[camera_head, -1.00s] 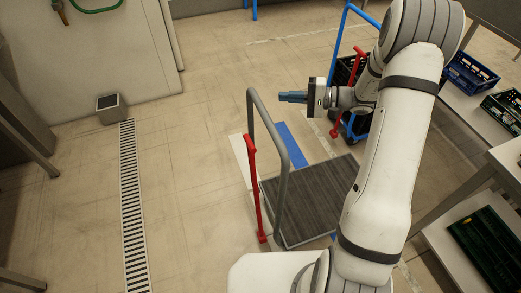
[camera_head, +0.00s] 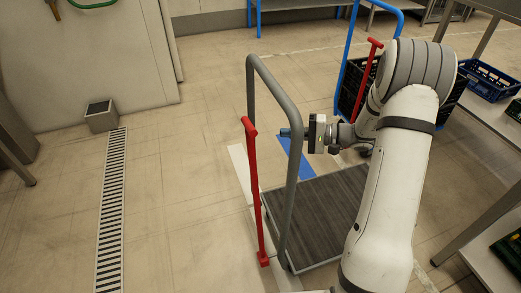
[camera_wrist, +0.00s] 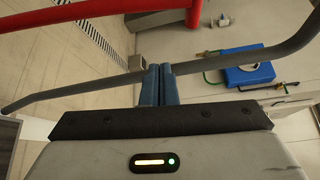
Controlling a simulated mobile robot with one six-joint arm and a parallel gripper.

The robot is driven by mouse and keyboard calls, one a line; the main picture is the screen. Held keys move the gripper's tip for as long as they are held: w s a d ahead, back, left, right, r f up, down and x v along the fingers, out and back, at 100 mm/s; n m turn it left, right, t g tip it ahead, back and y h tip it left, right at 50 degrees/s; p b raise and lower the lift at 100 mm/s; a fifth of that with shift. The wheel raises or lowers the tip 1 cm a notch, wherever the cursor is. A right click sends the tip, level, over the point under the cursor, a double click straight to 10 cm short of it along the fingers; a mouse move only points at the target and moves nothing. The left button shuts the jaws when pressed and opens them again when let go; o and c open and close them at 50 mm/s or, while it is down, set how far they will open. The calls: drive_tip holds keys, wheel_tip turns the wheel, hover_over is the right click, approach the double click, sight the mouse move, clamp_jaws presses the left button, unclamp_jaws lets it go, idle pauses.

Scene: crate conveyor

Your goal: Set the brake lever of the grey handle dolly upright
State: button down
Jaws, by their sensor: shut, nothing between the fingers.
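The grey handle dolly has a dark ribbed deck (camera_head: 325,212) and a bent grey tube handle (camera_head: 289,175) standing at its left end. Its red brake lever (camera_head: 255,195) stands just left of the handle, close to upright with a slight tilt, with a short crosspiece on top. My gripper (camera_head: 284,133) is shut and empty, pointing left right by the handle's tube. In the wrist view the shut blue fingers (camera_wrist: 158,84) overlap the grey tube (camera_wrist: 225,60), and the red lever (camera_wrist: 60,14) crosses the upper left. I cannot tell whether the fingers touch the tube.
A blue handle dolly (camera_head: 343,58) with a red lever (camera_head: 368,75) and dark crates stands behind my arm. A table with a blue crate (camera_head: 487,78) is at the right. Floor left of the lever is clear, with a drain grate (camera_head: 112,205) and a small box (camera_head: 101,114).

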drive_tip(key=f+b+x, duration=0.1)
drive_tip(key=b+x, duration=0.1)
drive_tip(key=x, duration=0.8)
drive_tip(key=s, duration=0.2)
drive_tip(key=s+r+b, duration=0.1)
drive_tip(key=s, duration=0.1)
drive_tip(key=shift+d+r, duration=0.2)
drive_tip(key=shift+r, duration=0.05)
